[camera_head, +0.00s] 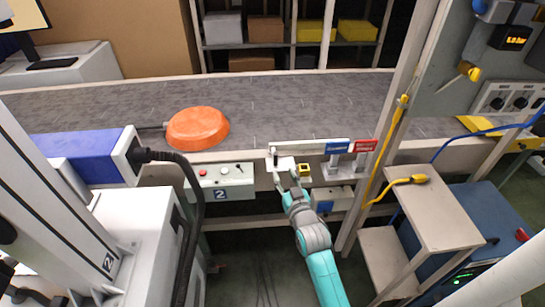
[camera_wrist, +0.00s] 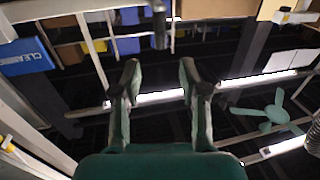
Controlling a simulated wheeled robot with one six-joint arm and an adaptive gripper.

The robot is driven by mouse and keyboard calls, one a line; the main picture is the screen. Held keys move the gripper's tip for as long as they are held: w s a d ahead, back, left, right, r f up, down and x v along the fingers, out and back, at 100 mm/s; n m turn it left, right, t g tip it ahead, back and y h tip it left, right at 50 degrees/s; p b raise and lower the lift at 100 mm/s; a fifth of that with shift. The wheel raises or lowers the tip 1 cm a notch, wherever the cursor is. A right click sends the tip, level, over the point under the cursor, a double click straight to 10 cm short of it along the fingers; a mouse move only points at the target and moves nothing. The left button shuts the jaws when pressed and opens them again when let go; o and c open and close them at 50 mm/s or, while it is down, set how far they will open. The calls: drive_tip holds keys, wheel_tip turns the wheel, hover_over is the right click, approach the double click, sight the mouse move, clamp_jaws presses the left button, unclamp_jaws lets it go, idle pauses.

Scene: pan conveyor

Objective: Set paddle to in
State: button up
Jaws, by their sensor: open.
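A long pale bar (camera_head: 308,146), which looks like the paddle, lies along the near edge of the conveyor in the head view. A small dark upright handle (camera_head: 275,157) is at its left end. A blue sign (camera_head: 338,146) and a red sign (camera_head: 366,146) stand at its right end. My gripper (camera_head: 287,177) is open, just in front of and below the handle. In the wrist view my gripper (camera_wrist: 158,76) has its fingers apart with nothing between them. A dark post (camera_wrist: 160,25), probably the handle, is beyond the fingertips. The blue sign (camera_wrist: 25,57) is at upper left.
An orange pan (camera_head: 198,127) lies upside down on the grey conveyor belt (camera_head: 290,103), left of the bar. A control box (camera_head: 220,175) with buttons is left of my gripper. A post with a yellow cable (camera_head: 389,145) and a small shelf (camera_head: 432,205) are at right.

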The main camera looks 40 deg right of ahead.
sight(276, 158)
drive_tip(key=x, duration=1)
drive_tip(key=shift+c, duration=0.2)
clamp_jaws()
